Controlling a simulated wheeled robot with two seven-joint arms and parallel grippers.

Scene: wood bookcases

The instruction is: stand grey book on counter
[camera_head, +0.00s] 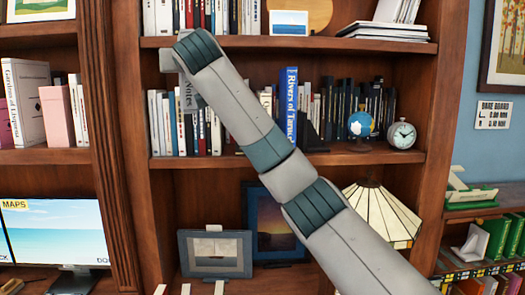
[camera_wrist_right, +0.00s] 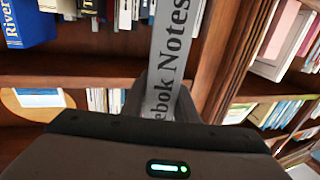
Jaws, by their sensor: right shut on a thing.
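The grey book (camera_head: 188,97), with "Notes" on its spine, is upright at the middle shelf of the bookcase, among white and dark books. The fingertips are mostly hidden by the wrist and the book. I cannot tell whether the book is still fully in the row. The wooden counter (camera_head: 265,280) runs along the bottom of the head view.
A blue "Rivers" book (camera_head: 289,100), a globe (camera_head: 361,124) and a clock (camera_head: 401,135) share the shelf. A framed picture (camera_head: 215,254) and a stained-glass lamp (camera_head: 381,213) stand below. A monitor (camera_head: 55,233) is at left. A wooden upright (camera_head: 112,130) divides the bookcases.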

